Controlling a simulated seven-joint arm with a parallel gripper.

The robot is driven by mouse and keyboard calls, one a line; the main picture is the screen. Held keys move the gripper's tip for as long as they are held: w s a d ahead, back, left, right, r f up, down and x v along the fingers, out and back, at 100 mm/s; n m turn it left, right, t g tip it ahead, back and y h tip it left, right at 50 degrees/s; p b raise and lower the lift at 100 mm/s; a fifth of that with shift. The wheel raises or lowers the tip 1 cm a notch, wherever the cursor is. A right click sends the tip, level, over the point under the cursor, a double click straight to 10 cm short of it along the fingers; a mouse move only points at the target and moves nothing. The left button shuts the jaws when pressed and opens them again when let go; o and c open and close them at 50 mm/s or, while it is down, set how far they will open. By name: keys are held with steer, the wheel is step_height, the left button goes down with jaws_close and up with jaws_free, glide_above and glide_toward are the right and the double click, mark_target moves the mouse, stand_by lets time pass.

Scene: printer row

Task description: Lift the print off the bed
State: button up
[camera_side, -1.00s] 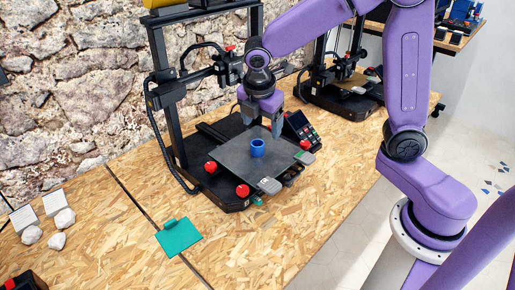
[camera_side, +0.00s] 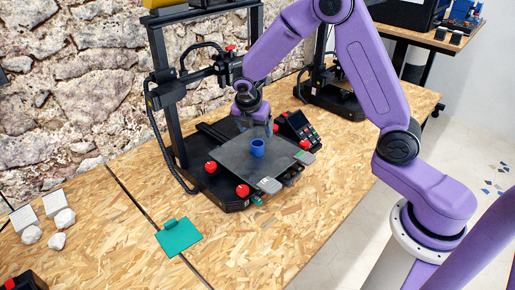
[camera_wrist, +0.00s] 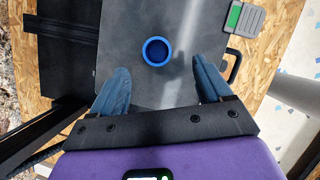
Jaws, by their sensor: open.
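The print is a small blue ring-like cup (camera_side: 257,148) standing upright on the dark print bed (camera_side: 228,160). In the wrist view the blue print (camera_wrist: 157,51) shows from above as a round rim with a dark hollow. The bed (camera_wrist: 128,25) spreads around it there. My gripper (camera_side: 256,127) is over the back part of the bed, close behind the print. In the wrist view my gripper (camera_wrist: 160,82) has its two blue-grey fingers wide apart, one on each side below the print, with nothing between them. I cannot tell its exact height above the bed.
The printer's dark upright frame (camera_side: 165,100) stands behind and left of the bed. Red knobs (camera_side: 242,190) sit at the bed's corners. A control screen (camera_side: 298,128) is at its right. A teal plate (camera_side: 179,237) lies on the wooden table (camera_side: 300,215), which is clear in front.

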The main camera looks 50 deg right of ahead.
mark_target(257, 143)
steer(key=x, duration=0.8)
steer(key=shift+w+a+f, duration=0.15)
steer(key=shift+w+f, duration=0.1)
steer(key=shift+f, duration=0.2)
steer(key=c, duration=1.1)
